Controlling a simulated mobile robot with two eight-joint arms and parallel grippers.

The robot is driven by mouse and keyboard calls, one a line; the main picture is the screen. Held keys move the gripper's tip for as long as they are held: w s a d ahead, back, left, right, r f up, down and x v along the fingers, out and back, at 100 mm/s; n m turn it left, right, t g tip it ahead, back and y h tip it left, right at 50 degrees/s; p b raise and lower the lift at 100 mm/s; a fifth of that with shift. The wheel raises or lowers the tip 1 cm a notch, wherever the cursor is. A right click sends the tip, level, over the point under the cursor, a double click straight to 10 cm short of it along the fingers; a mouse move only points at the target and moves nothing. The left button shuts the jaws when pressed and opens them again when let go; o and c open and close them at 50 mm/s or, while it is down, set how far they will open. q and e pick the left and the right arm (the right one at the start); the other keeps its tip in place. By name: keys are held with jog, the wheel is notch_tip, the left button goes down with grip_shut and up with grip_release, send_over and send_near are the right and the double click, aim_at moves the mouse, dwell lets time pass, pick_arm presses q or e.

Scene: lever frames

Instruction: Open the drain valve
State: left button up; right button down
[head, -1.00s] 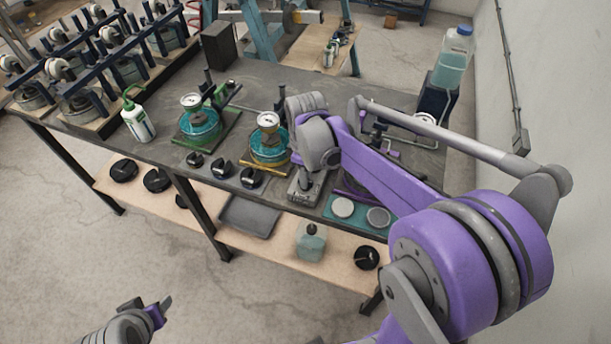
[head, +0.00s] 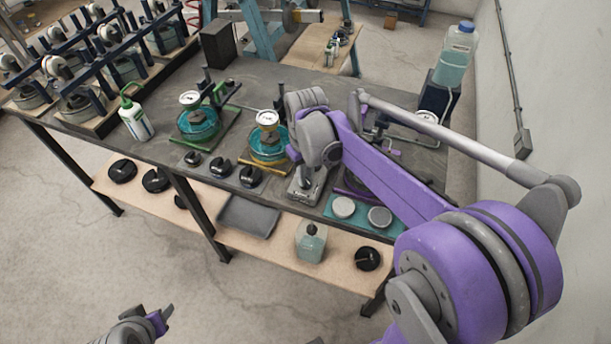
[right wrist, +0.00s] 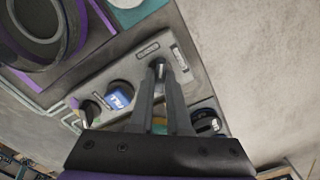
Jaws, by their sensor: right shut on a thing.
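A grey valve panel (head: 306,190) sits at the table's front edge, right of the gauge pots. In the right wrist view the panel (right wrist: 205,78) carries a blue-capped knob (right wrist: 119,95), a black knob (right wrist: 91,112) and a small metal lever (right wrist: 160,64) beside small labels, too small to read. My right gripper (head: 306,172) points down onto the panel; its fingers (right wrist: 161,80) are shut on the metal lever, whose lower part they hide. My left gripper (head: 163,316) is at the bottom left of the head view, away from the table, with its jaw gap unclear.
A teal mat (head: 360,217) with two discs lies to the right. A bottle (head: 311,243) and a tray (head: 249,216) are on the lower shelf.

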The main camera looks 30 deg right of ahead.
jog(key=m, duration=0.4)
jog(key=shift+m+b, duration=0.3)
jog(key=shift+m, duration=1.6)
jog(key=c, duration=0.9)
grip_release()
jog(key=shift+r, duration=0.1)
notch_tip(320, 180, up, 11)
jog(key=shift+f, duration=0.15)
